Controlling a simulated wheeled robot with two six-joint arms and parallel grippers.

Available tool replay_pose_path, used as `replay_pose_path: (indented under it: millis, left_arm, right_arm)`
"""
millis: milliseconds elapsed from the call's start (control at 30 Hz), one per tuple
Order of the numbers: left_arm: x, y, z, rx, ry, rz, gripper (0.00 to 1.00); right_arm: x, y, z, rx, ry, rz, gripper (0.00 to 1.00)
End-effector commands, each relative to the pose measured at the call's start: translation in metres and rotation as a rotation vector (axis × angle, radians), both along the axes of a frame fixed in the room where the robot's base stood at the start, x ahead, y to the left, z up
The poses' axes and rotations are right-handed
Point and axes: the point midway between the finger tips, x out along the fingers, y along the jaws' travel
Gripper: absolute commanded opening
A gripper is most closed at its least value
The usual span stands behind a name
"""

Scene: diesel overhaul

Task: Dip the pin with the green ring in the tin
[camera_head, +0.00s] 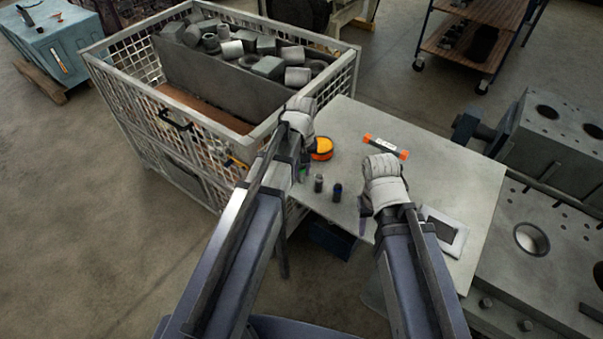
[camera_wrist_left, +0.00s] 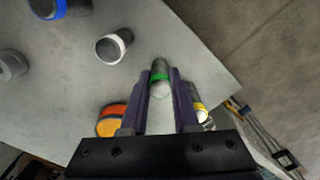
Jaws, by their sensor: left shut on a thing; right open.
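The pin with the green ring (camera_wrist_left: 160,76) is between the fingers of my left gripper (camera_wrist_left: 162,84) in the left wrist view, which is shut on it. In the head view my left gripper (camera_head: 302,172) is over the table's left edge area, mostly hidden by its own arm. Whether the pin touches the table cannot be told. The orange tin (camera_head: 321,149) stands on the table just right of and beyond my left gripper; it also shows beside the left finger in the wrist view (camera_wrist_left: 108,124). My right gripper (camera_head: 364,210) is open and empty over the table.
Two dark pins (camera_head: 318,183) stand near the table's front edge. The wrist view shows pins with a white ring (camera_wrist_left: 115,46), blue ring (camera_wrist_left: 58,8) and yellow ring (camera_wrist_left: 200,112). An orange-ended bar (camera_head: 385,147) and a framed plate (camera_head: 444,229) lie on the table. A mesh crate (camera_head: 190,120) adjoins left.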

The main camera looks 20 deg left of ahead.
Motion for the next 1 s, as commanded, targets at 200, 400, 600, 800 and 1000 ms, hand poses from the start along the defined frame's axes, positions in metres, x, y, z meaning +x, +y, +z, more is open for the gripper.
replay_pose_path:
  millis: [200,400,600,800,1000]
  left_arm:
    - [0.000,0.000,0.011,0.000,0.000,0.000,0.00]
    - [0.000,0.000,0.025,0.000,0.000,0.000,0.00]
    - [0.000,0.000,0.038,0.000,0.000,0.000,0.00]
    - [0.000,0.000,0.040,0.000,0.000,0.000,0.00]
    - [0.000,0.000,0.040,0.000,0.000,0.000,0.00]
  right_arm:
    - [0.000,0.000,0.011,0.000,0.000,0.000,0.50]
    - [0.000,0.000,0.025,0.000,0.000,0.000,0.50]
    - [0.000,0.000,0.038,0.000,0.000,0.000,0.50]
    - [0.000,0.000,0.040,0.000,0.000,0.000,0.50]
    - [0.000,0.000,0.040,0.000,0.000,0.000,0.50]
